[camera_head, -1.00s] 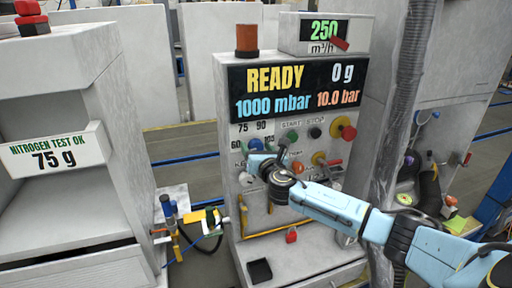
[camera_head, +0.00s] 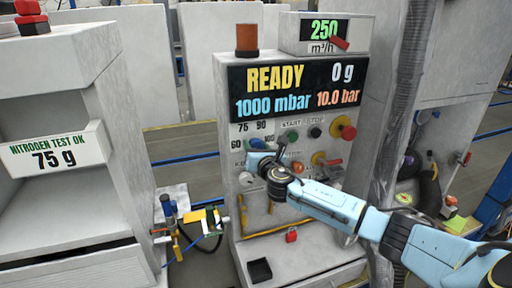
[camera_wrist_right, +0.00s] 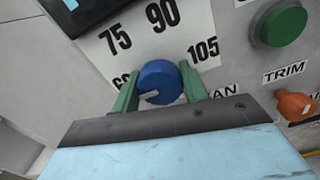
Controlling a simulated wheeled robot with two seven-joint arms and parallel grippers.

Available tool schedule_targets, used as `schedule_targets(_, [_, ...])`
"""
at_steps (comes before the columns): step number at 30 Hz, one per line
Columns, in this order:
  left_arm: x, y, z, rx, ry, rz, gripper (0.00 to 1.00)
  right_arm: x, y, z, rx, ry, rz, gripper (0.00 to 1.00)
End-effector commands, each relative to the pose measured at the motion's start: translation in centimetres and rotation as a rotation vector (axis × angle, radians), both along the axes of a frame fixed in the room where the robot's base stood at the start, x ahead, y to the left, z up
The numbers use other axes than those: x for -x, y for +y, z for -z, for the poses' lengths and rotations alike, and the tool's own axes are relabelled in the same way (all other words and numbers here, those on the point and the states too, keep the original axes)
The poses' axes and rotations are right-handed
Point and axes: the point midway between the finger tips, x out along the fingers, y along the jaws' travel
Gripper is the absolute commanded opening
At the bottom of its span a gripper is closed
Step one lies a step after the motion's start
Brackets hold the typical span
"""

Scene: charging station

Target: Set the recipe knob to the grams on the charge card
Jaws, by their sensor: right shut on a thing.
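The blue recipe knob (camera_wrist_right: 160,83) is on the panel of the charging station, with printed marks 75, 90 and 105 around it; a lower left mark is partly hidden. Its pale pointer line lies toward the lower left, on the side of that hidden mark, away from 75. My right gripper (camera_wrist_right: 160,90) is shut on the knob, one green finger on each side. The charge card (camera_head: 55,150) at the left reads "NITROGEN TEST OK 75 g". My left gripper is not in view.
The station display (camera_head: 295,88) reads READY, 0 g, 1000 mbar and 10.0 bar. Beside the knob are a green button (camera_wrist_right: 283,24) and an orange TRIM knob (camera_wrist_right: 296,104). A red emergency button (camera_head: 348,132) and a coupling with hoses (camera_head: 190,218) stand nearby.

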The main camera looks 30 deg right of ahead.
Motion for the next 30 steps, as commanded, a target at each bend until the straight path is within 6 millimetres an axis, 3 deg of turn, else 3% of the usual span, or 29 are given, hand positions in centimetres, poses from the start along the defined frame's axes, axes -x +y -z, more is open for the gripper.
schedule_targets(11, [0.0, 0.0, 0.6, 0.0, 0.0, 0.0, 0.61, 0.0, 0.1, 0.1, -0.188, -0.045, 0.0, 0.21])
schedule_targets(30, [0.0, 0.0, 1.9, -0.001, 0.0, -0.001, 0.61, 0.0, 0.0, 0.2, -0.754, -0.18, 0.0, 0.21])
